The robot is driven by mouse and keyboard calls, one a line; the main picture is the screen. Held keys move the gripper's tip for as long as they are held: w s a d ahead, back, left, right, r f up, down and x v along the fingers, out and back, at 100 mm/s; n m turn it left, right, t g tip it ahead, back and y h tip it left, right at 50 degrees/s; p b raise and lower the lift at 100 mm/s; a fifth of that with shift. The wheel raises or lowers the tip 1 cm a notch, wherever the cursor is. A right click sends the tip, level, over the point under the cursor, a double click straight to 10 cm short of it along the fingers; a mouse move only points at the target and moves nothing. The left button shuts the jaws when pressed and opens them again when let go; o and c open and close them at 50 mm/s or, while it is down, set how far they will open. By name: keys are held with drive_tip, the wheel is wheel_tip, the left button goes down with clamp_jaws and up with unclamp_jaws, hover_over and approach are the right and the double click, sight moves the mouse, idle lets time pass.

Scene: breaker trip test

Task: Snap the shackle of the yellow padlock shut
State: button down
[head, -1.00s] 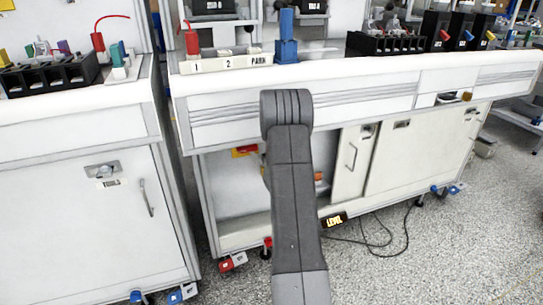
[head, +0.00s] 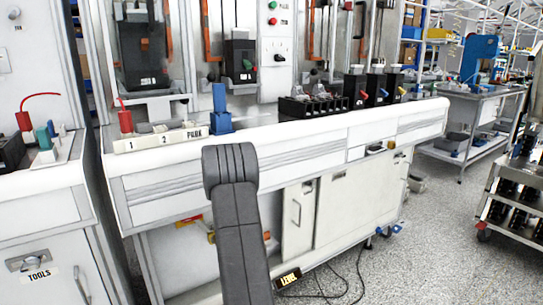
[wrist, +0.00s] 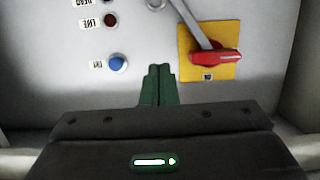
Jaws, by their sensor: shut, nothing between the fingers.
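I cannot make out the yellow padlock for certain in any view. In the wrist view a red handle (wrist: 215,57) sits on a yellow plate (wrist: 195,74), with a grey bar (wrist: 198,25) running up from it. No padlock shackle can be told there. My gripper (wrist: 158,72) shows as two green fingers, shut together and empty, left of the yellow plate and apart from it. In the head view my grey arm link hides the gripper. A red and yellow part (head: 190,220) shows inside the open bay under the bench, partly hidden by my arm.
A blue button (wrist: 117,64) and a dark red button (wrist: 110,20) are on the panel left of my fingers. The white bench (head: 330,150) carries a strip marked 1, 2, PARK (head: 160,138) and a blue stand (head: 220,112). A black cable (head: 335,285) lies on the floor; a cart (head: 510,190) stands right.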

drive_tip(key=b+x, duration=0.1)
drive_tip(key=x, duration=0.2)
drive_tip(key=f+b+x, duration=0.1)
drive_tip(key=x, duration=0.2)
drive_tip(key=b+x, duration=0.1)
drive_tip(key=x, duration=0.3)
drive_tip(key=shift+s+f, duration=0.1)
drive_tip(key=shift+f, duration=0.9)
drive_tip(key=shift+d, duration=0.1)
